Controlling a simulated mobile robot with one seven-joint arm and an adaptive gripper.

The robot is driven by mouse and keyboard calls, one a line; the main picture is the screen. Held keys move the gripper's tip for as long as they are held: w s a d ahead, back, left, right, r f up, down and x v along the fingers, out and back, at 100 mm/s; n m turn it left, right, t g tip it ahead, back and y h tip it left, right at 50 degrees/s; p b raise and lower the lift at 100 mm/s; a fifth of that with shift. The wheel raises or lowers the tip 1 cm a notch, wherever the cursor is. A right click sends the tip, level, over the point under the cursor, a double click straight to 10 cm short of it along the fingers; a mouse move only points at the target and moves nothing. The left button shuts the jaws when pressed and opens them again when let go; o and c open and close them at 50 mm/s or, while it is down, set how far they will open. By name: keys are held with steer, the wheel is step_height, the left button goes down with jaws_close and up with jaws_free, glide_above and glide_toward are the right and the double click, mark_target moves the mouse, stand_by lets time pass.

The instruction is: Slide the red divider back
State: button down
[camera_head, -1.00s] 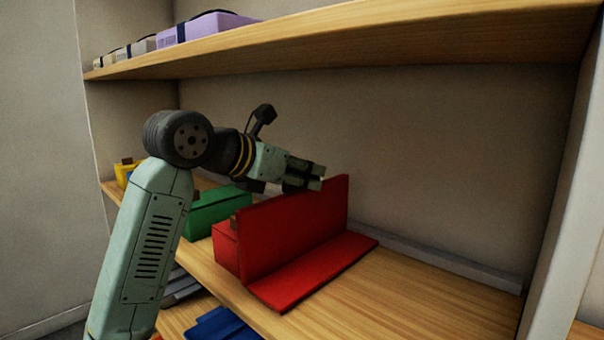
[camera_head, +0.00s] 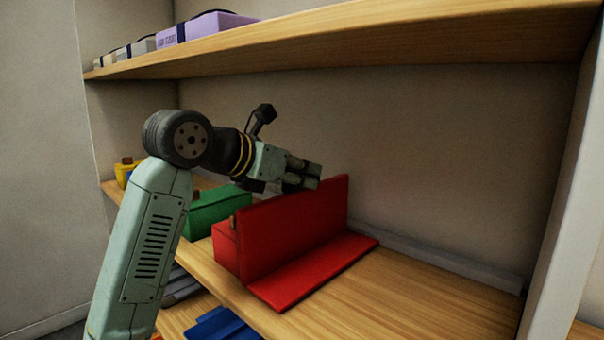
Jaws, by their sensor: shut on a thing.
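The red divider (camera_head: 296,232) stands on the middle wooden shelf. It is L-shaped, with an upright panel and a flat foot (camera_head: 315,272) reaching to the right. A red box (camera_head: 226,246) is just left of the panel, partly hidden behind it. My gripper (camera_head: 316,177) is at the top edge of the upright panel, toward its rear end, pointing right. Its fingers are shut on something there. The panel's edge is the only thing visible at the fingertips, and the exact contact is partly hidden.
A green box (camera_head: 215,212) and a yellow box (camera_head: 124,172) stand farther left on the shelf (camera_head: 400,297). The shelf is bare to the right of the divider, up to the side wall. An upper shelf (camera_head: 380,32) with a purple box (camera_head: 210,27) hangs above.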

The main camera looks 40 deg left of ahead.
steer(key=s+d+b, duration=0.1)
steer(key=d+b, duration=0.6)
steer(key=d, duration=1.6)
steer(key=shift+s, duration=0.4)
steer(key=c, duration=1.6)
jaws_free()
steer(key=d+v, duration=0.1)
steer(key=v, duration=1.1)
steer(key=shift+a, duration=0.45)
